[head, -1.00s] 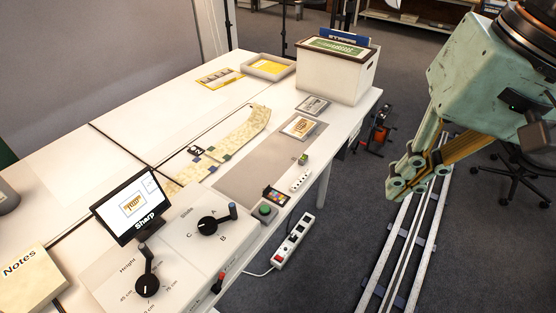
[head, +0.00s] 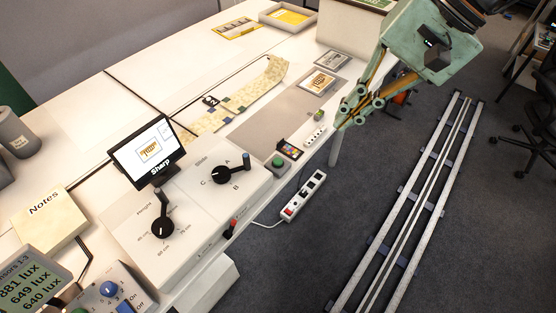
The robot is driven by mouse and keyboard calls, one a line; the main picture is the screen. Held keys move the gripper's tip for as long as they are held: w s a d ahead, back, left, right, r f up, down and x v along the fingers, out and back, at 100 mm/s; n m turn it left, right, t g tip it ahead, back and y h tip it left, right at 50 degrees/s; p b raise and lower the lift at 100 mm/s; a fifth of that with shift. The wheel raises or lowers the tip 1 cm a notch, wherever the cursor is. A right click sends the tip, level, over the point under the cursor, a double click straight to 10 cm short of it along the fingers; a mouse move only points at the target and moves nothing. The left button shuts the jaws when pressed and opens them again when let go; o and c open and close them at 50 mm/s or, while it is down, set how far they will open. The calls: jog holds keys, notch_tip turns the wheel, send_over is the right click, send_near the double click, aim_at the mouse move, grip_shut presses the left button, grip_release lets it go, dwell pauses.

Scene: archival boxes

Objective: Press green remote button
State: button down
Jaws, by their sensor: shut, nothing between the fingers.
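A round green button (head: 278,161) sits on a small grey box near the table's front edge, just right of the control panel. My gripper (head: 341,123) hangs at the front edge of the table, to the right of and farther back than the button. Its fingers are together with nothing between them, and they are clear of the button. I cannot tell its exact height above the table.
A control panel (head: 205,190) with black levers and a screen (head: 147,150) stand left of the button. A power strip (head: 303,196) lies on the floor.

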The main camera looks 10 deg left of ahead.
jog(key=w+a+f+m+g+y, duration=0.1)
jog(key=w+a+f+m+y, duration=0.1)
jog(key=w+a+f, duration=0.7)
jog(key=m+g+y, duration=0.1)
jog(key=m+y, duration=0.1)
send_over(279, 161)
notch_tip(279, 161, down, 15)
jog(key=shift+f+b, duration=0.15)
jog(key=shift+b, duration=0.15)
jog(key=shift+f, duration=0.25)
jog(key=shift+d+f+b, duration=0.1)
jog(key=shift+f+b, duration=0.95)
jog(key=shift+f, duration=1.9)
jog(key=shift+f+b, duration=1.2)
